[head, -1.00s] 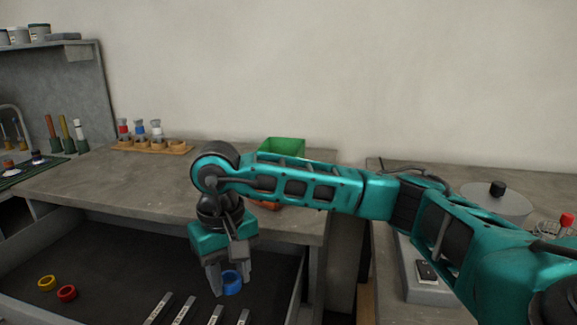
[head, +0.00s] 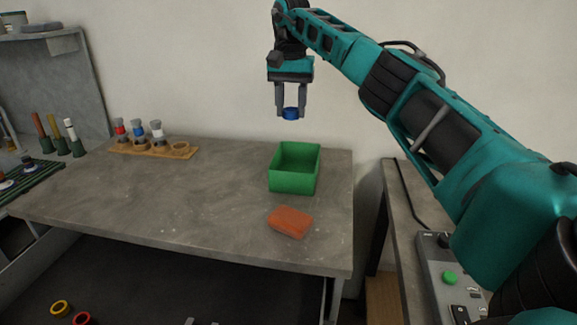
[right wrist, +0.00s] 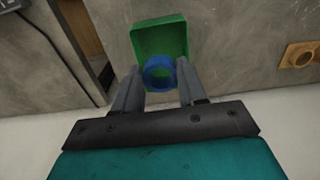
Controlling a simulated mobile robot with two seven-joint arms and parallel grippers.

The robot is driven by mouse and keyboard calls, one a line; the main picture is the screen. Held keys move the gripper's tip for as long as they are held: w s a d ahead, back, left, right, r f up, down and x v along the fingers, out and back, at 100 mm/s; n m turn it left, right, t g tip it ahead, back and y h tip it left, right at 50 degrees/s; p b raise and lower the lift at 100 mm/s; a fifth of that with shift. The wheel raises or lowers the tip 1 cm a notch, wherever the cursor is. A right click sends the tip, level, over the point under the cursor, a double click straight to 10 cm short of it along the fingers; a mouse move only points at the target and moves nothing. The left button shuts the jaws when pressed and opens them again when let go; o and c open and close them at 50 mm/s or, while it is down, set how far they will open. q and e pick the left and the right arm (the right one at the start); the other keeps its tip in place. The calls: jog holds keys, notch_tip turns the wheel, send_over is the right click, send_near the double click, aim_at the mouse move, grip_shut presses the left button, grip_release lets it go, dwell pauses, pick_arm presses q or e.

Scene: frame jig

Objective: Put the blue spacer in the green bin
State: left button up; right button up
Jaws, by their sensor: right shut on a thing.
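The blue spacer (head: 291,114) is a small ring held between the fingertips of my right gripper (head: 292,112), high above the workbench. It also shows in the right wrist view (right wrist: 160,73) between the two fingers, overlapping the near part of the bin in the picture. The green bin (head: 293,183) is an open box standing on the bench near its right end, below the gripper in the head view. In the right wrist view the bin (right wrist: 160,22) lies below and beyond the spacer. My left gripper is in neither view.
An orange-red block (head: 290,221) lies on the workbench (head: 150,205) in front of the bin. A wooden rack (head: 152,152) with several tools stands at the back left. An open drawer below holds a yellow ring (head: 61,308) and a red ring (head: 83,319). The bench's middle is clear.

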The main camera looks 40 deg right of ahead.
jog(key=b, duration=0.2)
send_over(292, 178)
jog(key=w+d, duration=0.2)
notch_tip(292, 178, down, 5)
jog(key=f, duration=0.3)
jog(key=f+b, duration=0.1)
jog(key=f, duration=0.5)
jog(key=shift+s+a+f, duration=0.25)
jog(key=shift+f+b, duration=0.3)
jog(key=shift+f, duration=0.25)
notch_tip(292, 178, down, 4)
jog(key=shift+f+b, duration=0.1)
jog(key=shift+b, duration=0.2)
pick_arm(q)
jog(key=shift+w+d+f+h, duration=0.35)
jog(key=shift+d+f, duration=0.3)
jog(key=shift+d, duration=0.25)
pick_arm(e)
jog(key=o, duration=0.9)
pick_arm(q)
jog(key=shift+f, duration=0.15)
pick_arm(e)
jog(key=shift+o, duration=0.6)
